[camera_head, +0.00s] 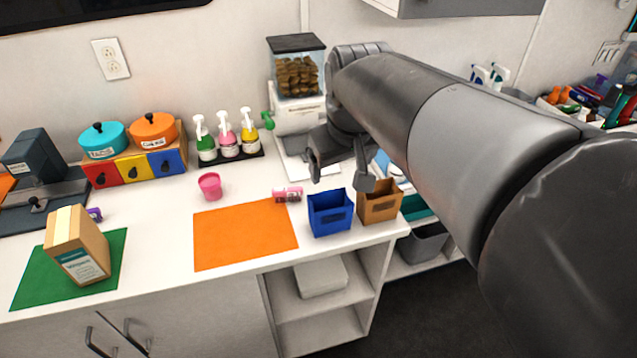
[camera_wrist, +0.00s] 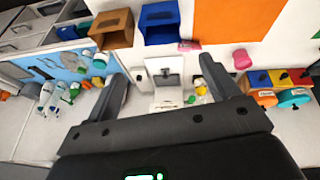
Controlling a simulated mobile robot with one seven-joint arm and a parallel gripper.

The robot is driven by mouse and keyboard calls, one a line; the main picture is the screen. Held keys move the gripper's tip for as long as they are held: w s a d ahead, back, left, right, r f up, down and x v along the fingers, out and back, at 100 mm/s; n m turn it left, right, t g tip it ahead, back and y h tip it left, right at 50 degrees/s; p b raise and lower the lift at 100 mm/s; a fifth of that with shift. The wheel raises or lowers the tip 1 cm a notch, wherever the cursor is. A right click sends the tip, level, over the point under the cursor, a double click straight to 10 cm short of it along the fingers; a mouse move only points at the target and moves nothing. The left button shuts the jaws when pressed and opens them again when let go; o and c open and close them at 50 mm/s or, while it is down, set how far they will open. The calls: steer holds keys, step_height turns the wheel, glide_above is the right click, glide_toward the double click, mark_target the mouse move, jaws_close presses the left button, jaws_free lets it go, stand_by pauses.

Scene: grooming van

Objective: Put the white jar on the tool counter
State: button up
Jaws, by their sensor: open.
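My gripper (camera_head: 340,181) is open and empty, held above the counter near the blue and brown bins. In the wrist view, my gripper (camera_wrist: 162,75) has its fingers spread with nothing between them. I cannot clearly pick out the white jar. A small white rounded item (camera_head: 397,171) shows partly behind my gripper, right of it, and may be the jar. In the wrist view, a white item (camera_wrist: 101,62) lies on a light-blue surface (camera_wrist: 62,66) with tools, too small to name surely. Which surface is the tool counter is not certain.
A blue bin (camera_head: 330,213) and a brown bin (camera_head: 379,203) stand at the counter's right end. A kibble dispenser (camera_head: 297,85) stands behind. An orange mat (camera_head: 245,236), pink cup (camera_head: 210,185), pump bottles (camera_head: 228,140) and a tan box (camera_head: 77,246) are to the left.

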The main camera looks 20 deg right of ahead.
steer(key=s+a+f+m+t, duration=0.1)
steer(key=s+a+f, duration=0.2)
steer(key=s, duration=0.7)
step_height(320, 180, down, 2)
steer(key=shift+a+y, duration=0.2)
steer(key=shift+y, duration=0.2)
